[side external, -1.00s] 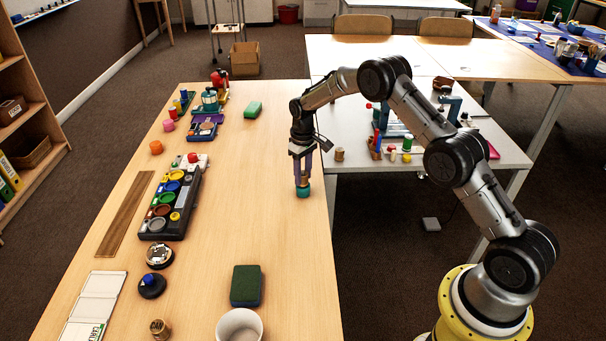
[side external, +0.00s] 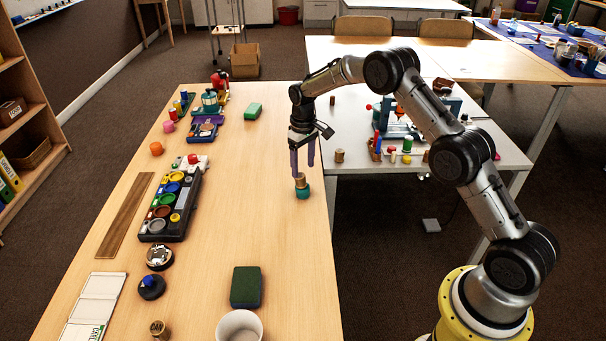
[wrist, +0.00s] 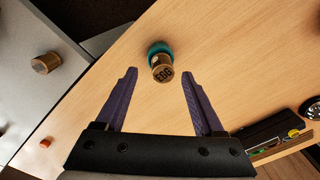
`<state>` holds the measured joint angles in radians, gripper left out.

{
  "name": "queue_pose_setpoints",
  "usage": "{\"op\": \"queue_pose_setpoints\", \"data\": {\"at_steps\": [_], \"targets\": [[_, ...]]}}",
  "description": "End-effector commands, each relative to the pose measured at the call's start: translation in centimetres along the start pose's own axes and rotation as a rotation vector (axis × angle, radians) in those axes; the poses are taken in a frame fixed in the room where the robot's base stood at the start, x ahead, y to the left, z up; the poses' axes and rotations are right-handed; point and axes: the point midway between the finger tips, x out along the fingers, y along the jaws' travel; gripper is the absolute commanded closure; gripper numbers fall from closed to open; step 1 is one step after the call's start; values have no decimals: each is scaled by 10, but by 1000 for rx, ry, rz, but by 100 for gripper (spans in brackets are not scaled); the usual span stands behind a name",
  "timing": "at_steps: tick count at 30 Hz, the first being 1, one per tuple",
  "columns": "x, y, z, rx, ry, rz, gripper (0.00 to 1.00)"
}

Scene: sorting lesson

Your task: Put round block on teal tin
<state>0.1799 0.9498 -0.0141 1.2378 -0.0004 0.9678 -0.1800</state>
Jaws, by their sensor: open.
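The teal tin (side external: 303,194) stands upright on the wooden table near its right edge. The round block (side external: 301,181), a small wooden cylinder with dark lettering on its top, rests on the tin. In the wrist view the block (wrist: 162,71) covers much of the teal tin (wrist: 158,47), whose rim shows behind it. My gripper (side external: 302,168) is just above the block, pointing down. Its two purple fingers are spread wide and hold nothing. In the wrist view the block lies between and beyond the open fingertips (wrist: 158,74), clear of both.
A dark tray of coloured round pots (side external: 170,205) lies to the left. A green sponge block (side external: 246,286) and a white cup (side external: 240,326) are at the front. Another green block (side external: 253,111) lies farther back. The wood around the tin is clear.

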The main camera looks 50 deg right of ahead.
Motion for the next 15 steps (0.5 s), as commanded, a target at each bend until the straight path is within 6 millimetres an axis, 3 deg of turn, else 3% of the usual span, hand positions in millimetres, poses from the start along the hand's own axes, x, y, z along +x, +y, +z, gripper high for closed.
{"op": "queue_pose_setpoints", "data": {"at_steps": [6, 15], "targets": [[-46, 0, -1, 0, 4, 1, 30], [-76, 0, 0, 0, 0, 0, 30]]}}
